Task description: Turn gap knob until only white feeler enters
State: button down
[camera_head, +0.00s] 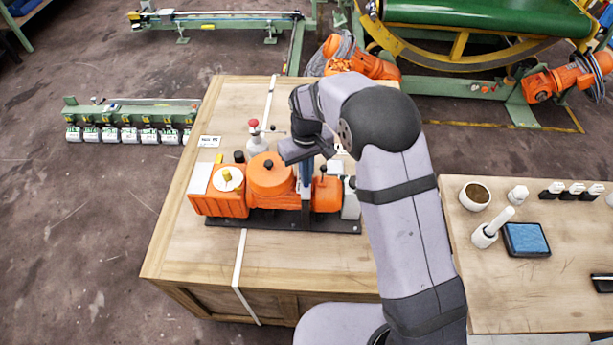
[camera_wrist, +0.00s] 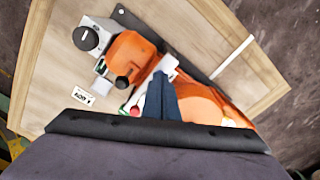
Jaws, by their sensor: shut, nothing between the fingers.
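An orange machine (camera_head: 272,182) stands on a black base plate (camera_head: 285,226) on a wooden crate top. At its left is a white disc with a yellow knob (camera_head: 227,174). Black knobs stand on the orange housings. The wrist view shows a black knob (camera_wrist: 122,82) on an orange block (camera_wrist: 135,55) and a larger black knob (camera_wrist: 86,39) on a grey block. I cannot tell which is the gap knob, and I cannot make out a white feeler. My gripper (camera_head: 305,190) points down at the machine, right of the round orange housing; its blue fingers (camera_wrist: 160,95) are shut and empty. Whether they touch anything is unclear.
A red-topped post (camera_head: 253,124) stands behind the machine. A side table at right holds a blue pad (camera_head: 526,239) and small containers. The crate's front left top is clear.

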jog(key=shift+s, duration=0.1)
notch_tip(320, 180, up, 7)
jog(key=p, duration=0.5)
dwell(0.7)
jog(key=s+d+f+m+g, duration=0.1)
jog(key=s+d+f, duration=0.2)
jog(key=s, duration=0.3)
jog(key=s+d+f+m+g, duration=0.1)
jog(key=s+d+f, duration=0.15)
jog(key=s, duration=0.45)
jog(key=s+d+r+m+b, duration=0.15)
jog(key=s+d+r, duration=0.35)
jog(key=s+d, duration=0.55)
jog(key=d+r+m+t, duration=0.1)
jog(key=w+d+r+m+t, duration=0.1)
jog(key=r, duration=0.1)
jog(key=shift+w+r+m, duration=0.1)
jog(key=shift+w+m, duration=0.05)
jog(key=shift+m, duration=0.1)
